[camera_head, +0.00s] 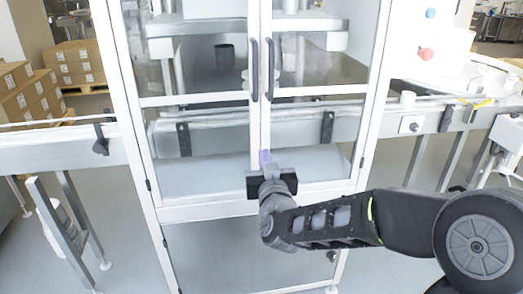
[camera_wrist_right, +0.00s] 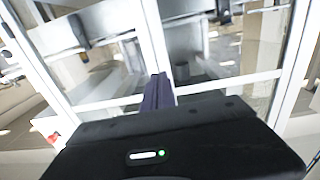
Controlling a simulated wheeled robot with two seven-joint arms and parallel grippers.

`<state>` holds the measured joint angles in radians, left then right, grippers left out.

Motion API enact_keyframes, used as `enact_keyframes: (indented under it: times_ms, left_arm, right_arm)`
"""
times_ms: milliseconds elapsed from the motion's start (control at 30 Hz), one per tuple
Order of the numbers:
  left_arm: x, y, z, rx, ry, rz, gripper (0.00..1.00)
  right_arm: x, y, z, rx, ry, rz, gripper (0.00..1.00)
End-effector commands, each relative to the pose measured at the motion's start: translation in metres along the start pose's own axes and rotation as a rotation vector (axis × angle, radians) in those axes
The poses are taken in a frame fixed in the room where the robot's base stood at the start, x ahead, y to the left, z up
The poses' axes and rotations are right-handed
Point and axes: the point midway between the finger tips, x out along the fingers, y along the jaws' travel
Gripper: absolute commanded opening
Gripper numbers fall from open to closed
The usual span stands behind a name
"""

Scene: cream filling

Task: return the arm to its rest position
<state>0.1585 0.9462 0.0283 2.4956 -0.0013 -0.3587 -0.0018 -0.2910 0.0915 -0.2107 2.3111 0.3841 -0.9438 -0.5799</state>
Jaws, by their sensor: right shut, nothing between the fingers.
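My right gripper (camera_head: 265,157) is in front of the lower part of the closed glass doors of the machine, near the seam between them. Its purple fingers are together with nothing between them. In the right wrist view my gripper (camera_wrist_right: 158,88) points toward the white door frame and glass. My right arm reaches in from the lower right in the head view. Two dark door handles (camera_head: 254,70) and (camera_head: 270,70) stand above the gripper, apart from it. My left gripper is not in view.
The white-framed machine (camera_head: 115,80) fills the middle. A conveyor (camera_head: 60,152) runs out of it on the left and continues on the right. A red button (camera_head: 425,54) and a blue button (camera_head: 430,13) sit at the upper right. Cardboard boxes (camera_head: 75,65) are stacked at the left.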

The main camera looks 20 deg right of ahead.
Motion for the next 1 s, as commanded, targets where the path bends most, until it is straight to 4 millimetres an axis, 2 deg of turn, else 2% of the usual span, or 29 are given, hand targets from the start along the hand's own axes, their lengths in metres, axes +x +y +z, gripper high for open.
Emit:
enact_keyframes:
  times_ms: [167,767,867,967,1000]
  left_arm:
    - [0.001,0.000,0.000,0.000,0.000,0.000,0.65]
    - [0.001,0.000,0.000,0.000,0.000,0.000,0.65]
    - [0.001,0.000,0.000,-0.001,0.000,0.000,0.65]
    - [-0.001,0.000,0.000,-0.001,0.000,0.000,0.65]
    - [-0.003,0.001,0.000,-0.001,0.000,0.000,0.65]
  right_arm:
    - [-0.012,0.000,0.001,0.001,-0.001,-0.001,0.00]
    - [-0.012,-0.003,0.004,0.044,-0.017,-0.014,0.00]
    - [-0.017,-0.024,0.021,0.115,-0.083,-0.090,0.00]
    - [-0.026,-0.056,0.059,0.144,-0.192,-0.176,0.00]
    - [-0.031,-0.067,0.081,0.151,-0.253,-0.208,0.00]
